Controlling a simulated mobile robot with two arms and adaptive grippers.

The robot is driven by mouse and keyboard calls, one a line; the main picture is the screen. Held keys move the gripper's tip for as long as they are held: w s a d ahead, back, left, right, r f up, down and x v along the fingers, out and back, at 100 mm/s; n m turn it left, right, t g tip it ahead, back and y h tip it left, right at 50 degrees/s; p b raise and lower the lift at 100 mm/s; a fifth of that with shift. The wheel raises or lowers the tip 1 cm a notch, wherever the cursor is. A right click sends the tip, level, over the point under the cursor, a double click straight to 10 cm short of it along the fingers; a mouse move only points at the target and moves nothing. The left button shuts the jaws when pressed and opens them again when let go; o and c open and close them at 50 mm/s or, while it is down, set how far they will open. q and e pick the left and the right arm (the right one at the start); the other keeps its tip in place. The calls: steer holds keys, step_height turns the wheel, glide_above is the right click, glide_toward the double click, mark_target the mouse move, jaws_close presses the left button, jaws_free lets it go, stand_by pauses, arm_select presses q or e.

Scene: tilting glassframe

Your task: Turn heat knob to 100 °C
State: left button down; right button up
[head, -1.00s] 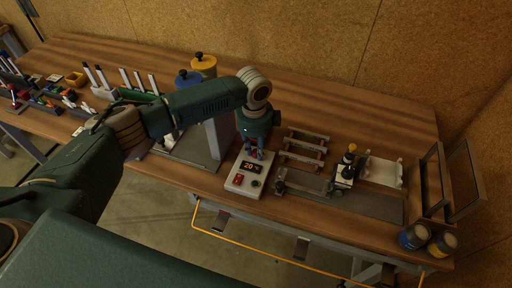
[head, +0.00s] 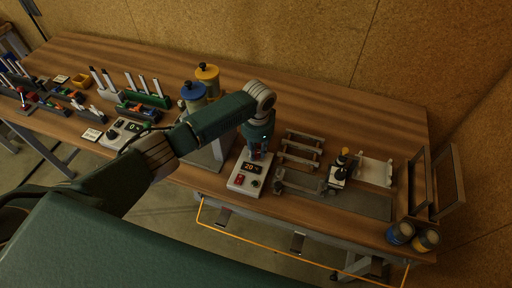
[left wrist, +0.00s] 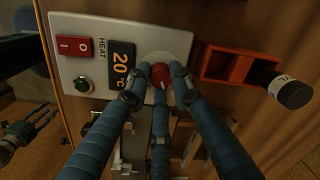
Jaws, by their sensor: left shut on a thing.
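The heat control box (head: 240,187) is a white panel near the table's front edge. The red heat knob (left wrist: 160,75) sits beside the display. My left gripper (head: 258,155) comes down from above with its blue fingers shut around the knob, which they partly cover. My right gripper (left wrist: 25,125) shows at the left edge of the left wrist view, with its fingers apart and empty.
Blue-lidded (head: 193,90) and yellow-lidded (head: 207,73) containers stand behind my left forearm. A metal rack (head: 300,150) and a fixture with a black-topped part (head: 340,170) are to the right. A red open holder (left wrist: 227,66) and a dark cylinder (left wrist: 291,91) lie beyond the box.

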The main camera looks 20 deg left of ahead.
arm_select(q)
steer(key=n, duration=0.2)
steer(key=shift+w+d+r+n, duration=0.15)
steer(key=shift+d+n, duration=0.1)
steer(key=shift+n, duration=0.15)
steer(key=n, duration=0.3)
steer(key=shift+n, duration=0.3)
steer(key=n, duration=0.4)
steer(key=shift+w+a, duration=0.1)
steer(key=shift+w, duration=0.05)
steer(key=shift+w+a+r+n, duration=0.1)
steer(key=shift+r+n, duration=0.05)
steer(key=shift+n, duration=0.95)
steer(key=c, duration=1.5)
jaws_free()
steer(key=shift+f, duration=0.2)
